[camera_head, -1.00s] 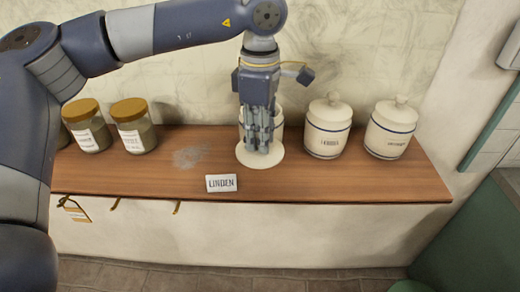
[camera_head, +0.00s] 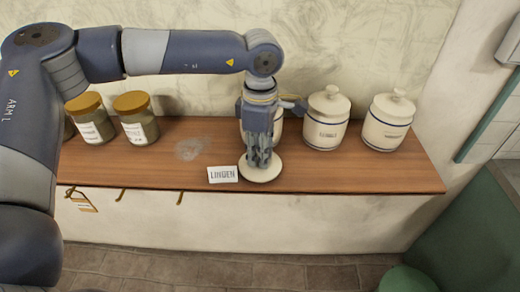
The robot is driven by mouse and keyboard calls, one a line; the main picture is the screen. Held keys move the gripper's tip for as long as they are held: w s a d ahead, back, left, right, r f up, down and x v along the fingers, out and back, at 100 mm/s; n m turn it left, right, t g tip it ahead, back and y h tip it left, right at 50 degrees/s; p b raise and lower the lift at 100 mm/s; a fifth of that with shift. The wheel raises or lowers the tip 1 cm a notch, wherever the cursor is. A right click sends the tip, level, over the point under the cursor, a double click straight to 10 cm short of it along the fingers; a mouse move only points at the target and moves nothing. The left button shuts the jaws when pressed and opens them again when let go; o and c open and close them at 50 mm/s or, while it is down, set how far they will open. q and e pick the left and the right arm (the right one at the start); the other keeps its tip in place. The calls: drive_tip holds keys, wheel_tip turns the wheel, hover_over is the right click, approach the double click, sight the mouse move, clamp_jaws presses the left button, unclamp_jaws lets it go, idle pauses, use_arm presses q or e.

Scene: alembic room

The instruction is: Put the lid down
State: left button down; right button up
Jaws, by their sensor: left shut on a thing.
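The lid (camera_head: 270,175) is a round cream disc, low over or on the wooden shelf near its front edge, right of the LINDEN card. I cannot tell whether it touches the wood. My left gripper (camera_head: 260,162) points down and is shut on the lid's top, where its fingers hide the knob. A cream jar (camera_head: 278,124) stands just behind the gripper, mostly hidden by it; its top is hidden. My right gripper is not in view.
Two lidded cream jars (camera_head: 327,120) (camera_head: 388,122) stand to the right. Brown-capped glass jars (camera_head: 137,118) stand at the left. The LINDEN card (camera_head: 223,174) is close beside the lid. A pale powder patch (camera_head: 190,149) lies on the shelf (camera_head: 340,175), whose front right is clear.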

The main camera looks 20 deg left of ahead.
use_arm(q)
drive_tip(key=c, duration=1.4)
unclamp_jaws()
drive_tip(key=shift+f, duration=0.1)
drive_tip(key=shift+r+p, duration=0.3)
drive_tip(key=shift+r, duration=0.1)
wheel_tip(320, 180, up, 12)
drive_tip(key=b, duration=0.2)
drive_tip(key=shift+f, duration=0.2)
drive_tip(key=shift+s, duration=0.1)
